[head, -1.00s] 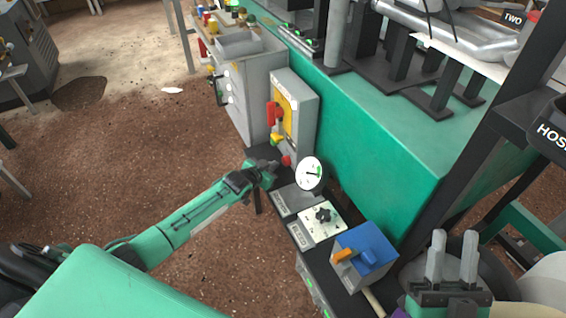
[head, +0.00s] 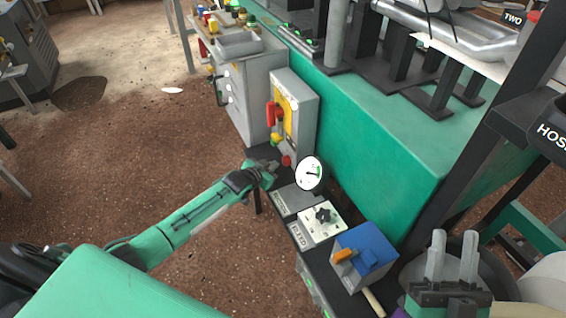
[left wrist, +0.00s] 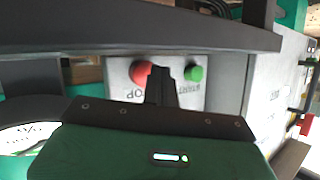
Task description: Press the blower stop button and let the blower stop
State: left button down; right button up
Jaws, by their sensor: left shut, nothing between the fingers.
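The red stop button (left wrist: 140,72) sits on a pale panel beside the green start button (left wrist: 194,73) in the left wrist view. The stop button (head: 286,160) also shows in the head view, low on the grey control box. My left gripper (head: 268,171) is shut and empty, close to the left of the stop button. In the left wrist view its dark fingers (left wrist: 161,87) partly overlap the button's right edge; whether they touch it I cannot tell. My right gripper (head: 453,257) is open and empty at the lower right. The blower itself I cannot identify.
A round white gauge (head: 310,173) stands just right of the left gripper. A bench with a black dial (head: 324,215) and a blue box (head: 364,250) with an orange lever runs toward me. A green machine wall (head: 370,140) stands behind. Open brown floor lies left.

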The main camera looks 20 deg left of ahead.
pick_arm(q)
jog(key=shift+w, duration=0.1)
dwell(0.4)
jog(key=shift+w+d, duration=0.25)
jog(key=shift+d, duration=0.05)
jog(key=shift+w+d, duration=0.3)
jog(key=shift+w, duration=0.1)
dwell(0.8)
jog(key=shift+s+a+r, duration=0.1)
jog(key=shift+s, duration=0.05)
jog(key=shift+s+a+p, duration=0.4)
jog(key=shift+s+p, duration=0.05)
jog(key=shift+p, duration=0.25)
jog(key=shift+s, duration=0.15)
jog(key=shift+a, duration=0.1)
